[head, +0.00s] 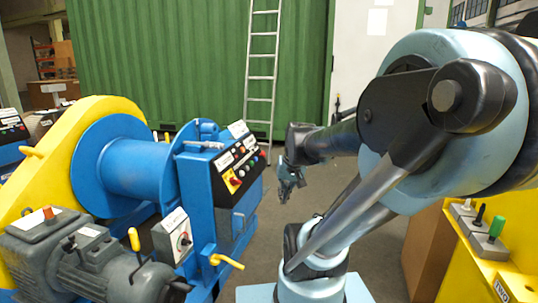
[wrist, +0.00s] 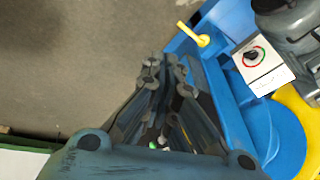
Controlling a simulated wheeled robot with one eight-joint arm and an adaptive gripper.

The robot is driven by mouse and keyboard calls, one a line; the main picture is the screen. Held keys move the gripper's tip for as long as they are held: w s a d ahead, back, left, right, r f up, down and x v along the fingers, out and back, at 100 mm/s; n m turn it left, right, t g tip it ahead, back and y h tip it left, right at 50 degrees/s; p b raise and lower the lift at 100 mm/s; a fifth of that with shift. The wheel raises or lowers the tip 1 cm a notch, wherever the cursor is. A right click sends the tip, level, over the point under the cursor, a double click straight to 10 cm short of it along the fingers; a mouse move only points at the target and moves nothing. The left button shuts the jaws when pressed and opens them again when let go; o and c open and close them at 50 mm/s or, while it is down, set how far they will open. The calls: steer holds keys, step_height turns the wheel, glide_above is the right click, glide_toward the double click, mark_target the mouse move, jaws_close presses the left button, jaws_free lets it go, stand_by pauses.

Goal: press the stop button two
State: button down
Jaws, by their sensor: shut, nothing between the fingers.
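A black control panel (head: 238,165) with several small buttons and knobs sits on top of the blue machine in the head view. A red button (head: 263,154) shows near its far right end, and a yellow plate with a red knob (head: 232,181) is at its near end. I cannot read the labels, so I cannot tell which is stop button two. My gripper (head: 288,190) is shut and empty, in the air to the right of the panel and apart from it. In the wrist view my gripper (wrist: 164,66) points over grey floor beside the blue machine and hides part of it.
The blue winch drum (head: 135,175) and yellow guard stand left. A grey motor (head: 95,265), a dial box (head: 173,238) and a yellow handle (head: 228,261) are nearer. A yellow stand (head: 480,240) with levers is at right. A ladder (head: 261,75) leans behind.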

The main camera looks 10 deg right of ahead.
mark_target(262, 154)
steer(key=w+r+m+t+y, duration=0.1)
steer(key=w+r+m+t, duration=0.15)
steer(key=w, duration=1.35)
steer(key=w+r+m+t+y, duration=0.15)
steer(key=w+r, duration=0.25)
steer(key=w, duration=1.2)
steer(key=w+d+f+m+t, duration=0.1)
steer(key=w+d+f, duration=0.1)
steer(key=w, duration=0.6)
steer(key=w+d+f+m+t, duration=0.2)
steer(key=w+d+f, duration=0.1)
steer(key=w, duration=0.5)
steer(key=w+d+f+m+t, duration=0.1)
steer(key=w+d+f, duration=0.1)
steer(key=w+d, duration=0.3)
steer(key=w, duration=0.3)
steer(key=shift+w+f+m+t, duration=0.3)
steer(key=shift+w+m+t, duration=0.05)
steer(key=shift+m+t, duration=0.05)
steer(key=shift+d, duration=0.1)
steer(key=s+a+f+x, duration=0.1)
steer(key=a+x, duration=0.1)
steer(key=x, duration=1)
steer(key=shift+w+a+f, duration=0.2)
steer(key=shift+w, duration=0.05)
steer(key=shift+a, duration=0.1)
